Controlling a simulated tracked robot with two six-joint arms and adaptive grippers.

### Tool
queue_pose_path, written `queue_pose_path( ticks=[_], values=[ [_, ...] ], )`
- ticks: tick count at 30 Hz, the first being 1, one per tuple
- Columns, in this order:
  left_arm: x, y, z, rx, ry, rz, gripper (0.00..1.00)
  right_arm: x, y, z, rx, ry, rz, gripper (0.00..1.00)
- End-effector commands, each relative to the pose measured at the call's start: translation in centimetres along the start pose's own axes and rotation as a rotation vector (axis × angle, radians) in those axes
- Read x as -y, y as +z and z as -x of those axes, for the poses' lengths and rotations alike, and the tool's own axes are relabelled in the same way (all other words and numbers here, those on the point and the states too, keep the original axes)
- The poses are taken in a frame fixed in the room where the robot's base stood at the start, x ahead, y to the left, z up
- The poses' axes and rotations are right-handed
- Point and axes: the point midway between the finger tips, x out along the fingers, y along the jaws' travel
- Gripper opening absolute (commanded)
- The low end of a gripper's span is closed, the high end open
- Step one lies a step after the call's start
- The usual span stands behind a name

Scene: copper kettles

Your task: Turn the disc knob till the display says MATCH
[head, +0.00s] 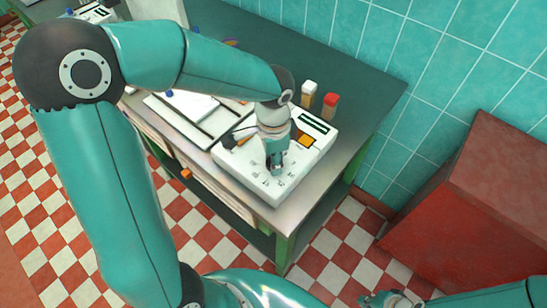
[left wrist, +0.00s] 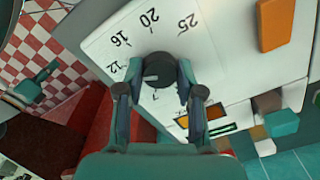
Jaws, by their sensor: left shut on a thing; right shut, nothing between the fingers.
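The white panel device (head: 236,161) stands on the bench's front corner, with a dark display (head: 315,123) near its back edge. I cannot read any word on the display. The black disc knob (left wrist: 160,66) has a pale pointer mark and printed numbers around it, among them 12, 16, 20 and 25. My left gripper (head: 276,166) reaches down onto the knob. In the left wrist view its fingers (left wrist: 160,88) are shut on the knob from both sides. In the head view the gripper mostly hides the knob. My right gripper (head: 390,299) is shut and empty, low in the picture, away from the bench.
An orange square (head: 306,141) sits on the panel near the display. Two small bottles, one white-capped (head: 309,90) and one red-capped (head: 330,104), stand behind the device. A red box (head: 470,215) stands right of the bench.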

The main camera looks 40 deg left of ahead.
Motion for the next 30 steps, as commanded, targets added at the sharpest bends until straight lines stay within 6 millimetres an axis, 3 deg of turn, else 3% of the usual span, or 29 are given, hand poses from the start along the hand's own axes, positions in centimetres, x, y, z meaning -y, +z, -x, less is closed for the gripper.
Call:
queue_pose_path(
  ticks=[20, 21, 25, 30],
  values=[
    [0.14, -0.03, 0.11, -0.002, -0.004, -0.084, 0.02, 0.02, 0.0, 0.06, 0.0, 0.0, 0.0, 0.0],
    [0.15, -0.03, 0.11, -0.002, -0.004, -0.084, 0.42, 0.02, 0.0, 0.06, 0.0, 0.0, 0.0, 0.0],
    [0.12, -0.02, 0.09, -0.002, -0.003, -0.084, 0.62, 0.02, 0.0, 0.06, 0.0, 0.0, 0.0, 0.0],
    [0.07, -0.01, 0.05, -0.001, -0.002, -0.084, 0.62, 0.02, 0.0, 0.05, 0.0, 0.0, 0.0, 0.0]
  ],
)
